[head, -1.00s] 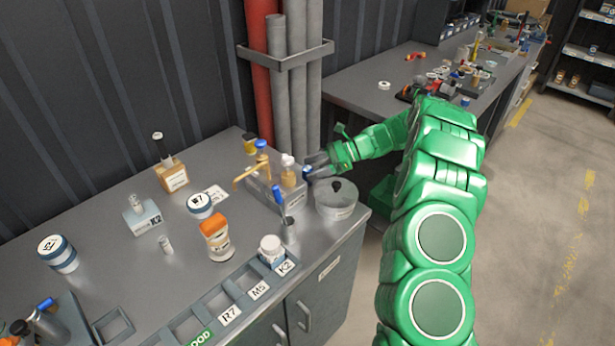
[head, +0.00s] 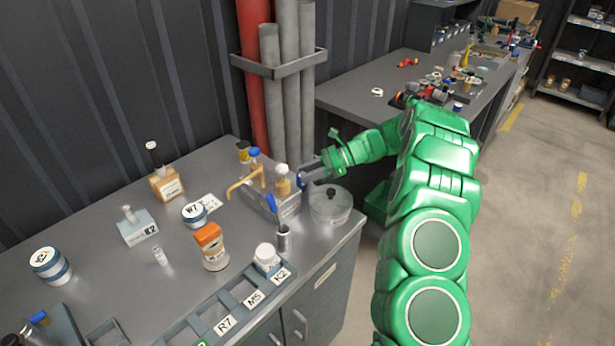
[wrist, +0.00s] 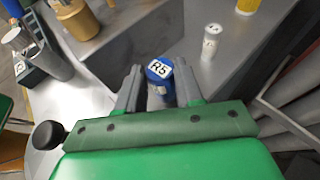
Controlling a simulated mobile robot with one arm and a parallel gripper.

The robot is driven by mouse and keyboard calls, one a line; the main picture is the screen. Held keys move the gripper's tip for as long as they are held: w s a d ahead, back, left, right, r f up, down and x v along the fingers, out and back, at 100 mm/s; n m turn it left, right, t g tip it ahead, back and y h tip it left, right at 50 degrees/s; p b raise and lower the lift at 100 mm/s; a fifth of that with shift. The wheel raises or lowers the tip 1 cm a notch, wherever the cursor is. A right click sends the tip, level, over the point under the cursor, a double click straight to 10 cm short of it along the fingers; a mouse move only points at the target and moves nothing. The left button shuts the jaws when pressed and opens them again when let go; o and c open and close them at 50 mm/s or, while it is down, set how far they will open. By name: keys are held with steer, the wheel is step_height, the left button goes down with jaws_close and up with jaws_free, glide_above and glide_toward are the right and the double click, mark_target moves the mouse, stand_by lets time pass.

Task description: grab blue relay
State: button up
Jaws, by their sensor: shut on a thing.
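The blue relay (wrist: 160,70) has a round blue top with a white label reading R5. In the wrist view it sits between the two grey fingers of my gripper (wrist: 160,88), which is shut on it. In the head view the blue relay (head: 301,180) shows as a small blue patch at the fingertips of my gripper (head: 305,175), just behind the lidded pot. Its lower part is mostly hidden, and I cannot tell whether it touches the bench.
The lidded pot (head: 331,204) stands close in front of my gripper. A grey block with bottles (head: 288,206) is just left. Pipes (head: 287,90) rise behind. A small white labelled vial (wrist: 211,42) stands near the relay. Labelled slots (head: 225,308) line the bench's front.

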step_height(320, 180, up, 3)
steer(key=shift+f, duration=0.2)
steer(key=s+d+r, duration=0.2)
steer(key=s+r, duration=0.7)
steer(key=s, duration=0.5)
steer(key=shift+r, duration=0.4)
